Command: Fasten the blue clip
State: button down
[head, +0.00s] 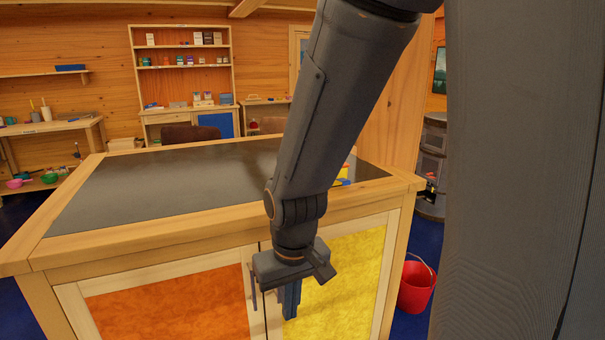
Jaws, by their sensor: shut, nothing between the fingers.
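My gripper (290,314) hangs pointing down in front of the cabinet, with its bluish fingers together and empty. It is level with the cabinet doors, below the counter top, near the gap between the orange door (170,310) and the yellow door (342,285). A small blue and yellow item (343,178) lies on the dark counter top, partly hidden behind my arm. I cannot tell whether it is the blue clip. No other clip can be made out.
The cabinet's dark counter top (180,180) is otherwise bare where it shows. Upright door handles (252,287) stick out near my gripper. A red bucket (416,287) stands on the floor at right. Shelves (183,62) and a side table (50,126) stand behind.

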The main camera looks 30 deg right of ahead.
aim_at(345, 183)
jog(key=z, duration=0.4)
jog(key=k, duration=0.5)
jog(key=z, duration=0.75)
jog(key=i, duration=0.95)
jog(key=u, duration=0.55)
